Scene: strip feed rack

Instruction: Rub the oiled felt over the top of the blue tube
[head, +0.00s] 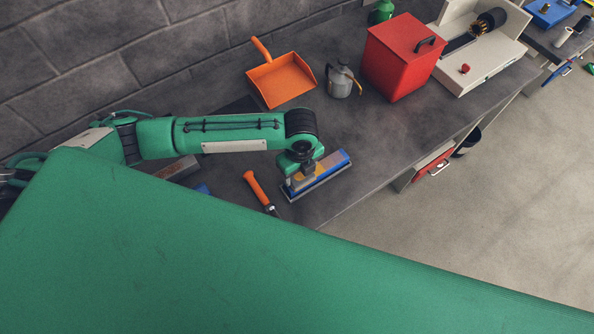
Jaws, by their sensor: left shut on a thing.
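My left gripper (303,164) points down over the left end of a long, low blue-sided piece (343,157) on the grey bench. A grey-brown strip shows along its top, with a small yellow patch beside the fingers. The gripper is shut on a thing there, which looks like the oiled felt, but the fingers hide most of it. I cannot tell whether it is clear of the piece below. Another blue thing (202,188) shows partly below my left forearm. I cannot tell which blue thing is the tube. My right gripper is not in view.
An orange-handled tool (256,188) lies just left of the gripper. Behind stand an orange dustpan (283,80), a grey can (340,81), a red lidded box (398,60) and a white machine (478,62). The bench's front edge is close on the right.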

